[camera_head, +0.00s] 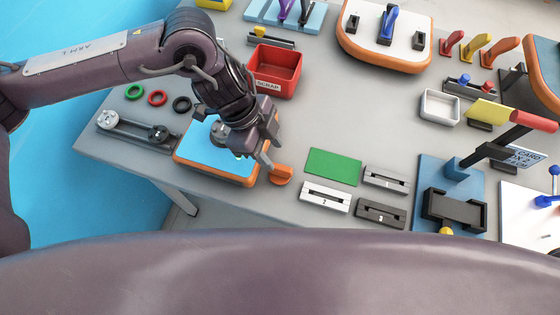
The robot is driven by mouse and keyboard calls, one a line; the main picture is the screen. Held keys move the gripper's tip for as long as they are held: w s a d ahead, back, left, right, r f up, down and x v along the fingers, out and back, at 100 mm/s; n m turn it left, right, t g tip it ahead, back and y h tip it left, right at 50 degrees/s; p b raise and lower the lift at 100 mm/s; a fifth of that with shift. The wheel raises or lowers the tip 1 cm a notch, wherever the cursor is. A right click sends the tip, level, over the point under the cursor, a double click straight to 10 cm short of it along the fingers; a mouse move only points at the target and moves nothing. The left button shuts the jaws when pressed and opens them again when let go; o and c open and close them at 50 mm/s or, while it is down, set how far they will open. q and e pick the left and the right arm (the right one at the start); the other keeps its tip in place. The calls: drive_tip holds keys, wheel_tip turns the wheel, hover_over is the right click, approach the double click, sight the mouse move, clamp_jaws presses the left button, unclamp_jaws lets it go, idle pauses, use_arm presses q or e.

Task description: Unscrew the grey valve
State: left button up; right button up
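A small board with a blue top and an orange rim (192,158) lies near the table's front left edge. A round grey part, which looks like the grey valve (218,131), shows on it just left of my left gripper and is partly covered by my arm. My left gripper (253,158) points down over the right part of the board, apart from that grey part as far as I can see. The fingers are small and dark, and their gap is not clear. An orange piece (281,175) sits just right of the fingertips. My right gripper is out of view.
A red scrap bin (274,71) stands behind my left gripper. Green, red and black rings (157,97) and a dark rail fixture (135,131) lie left. A green pad (333,167) and slotted blocks (325,197) lie right. The grey tabletop (330,120) is clear in the middle.

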sight(279, 167)
use_arm(q)
drive_tip(key=x, duration=0.2)
drive_tip(key=p+x, duration=0.1)
drive_tip(key=x, duration=0.3)
drive_tip(key=shift+s+a+f+p, duration=0.1)
drive_tip(key=shift+a+f+p, duration=0.15)
drive_tip(key=shift+p, duration=0.15)
drive_tip(key=shift+d+f, duration=0.2)
drive_tip(key=shift+f, duration=0.4)
clamp_jaws()
